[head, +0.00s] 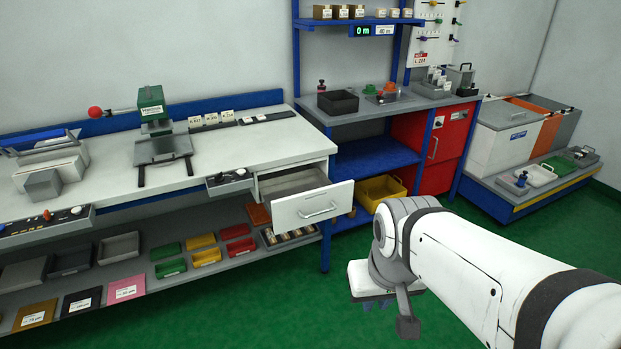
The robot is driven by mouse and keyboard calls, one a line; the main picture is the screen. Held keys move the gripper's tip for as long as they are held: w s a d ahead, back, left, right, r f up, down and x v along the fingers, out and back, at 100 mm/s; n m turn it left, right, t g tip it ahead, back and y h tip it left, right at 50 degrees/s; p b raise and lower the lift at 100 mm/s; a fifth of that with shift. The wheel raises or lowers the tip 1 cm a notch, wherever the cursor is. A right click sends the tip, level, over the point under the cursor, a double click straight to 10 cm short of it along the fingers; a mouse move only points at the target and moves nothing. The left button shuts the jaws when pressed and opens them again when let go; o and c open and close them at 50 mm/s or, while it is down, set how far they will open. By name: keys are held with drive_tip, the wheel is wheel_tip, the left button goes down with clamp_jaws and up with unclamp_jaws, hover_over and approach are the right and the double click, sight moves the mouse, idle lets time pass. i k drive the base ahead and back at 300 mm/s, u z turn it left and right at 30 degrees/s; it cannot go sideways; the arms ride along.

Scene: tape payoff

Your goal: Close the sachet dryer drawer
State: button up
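A white drawer (312,207) with a metal bar handle sits under the right end of the white workbench (240,151). It stands pulled out, and I can see into its grey interior; it looks empty from here. I see no label naming it as the sachet dryer drawer. My arm comes in from the lower right. My gripper (372,300) is in front of and to the right of the drawer, lower in the picture and apart from it. My wrist hides most of the gripper, so its fingers do not show clearly.
A blue-framed shelf unit (374,157) with a yellow bin (381,191) and a red cabinet (445,150) stands right of the bench. Coloured bins (207,257) fill the shelf below the bench. Green floor (262,315) in front of the drawer is clear.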

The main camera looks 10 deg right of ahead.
sight(299, 199)
drive_tip(key=z, duration=0.05)
drive_tip(key=i, duration=1)
drive_tip(key=u, duration=0.05)
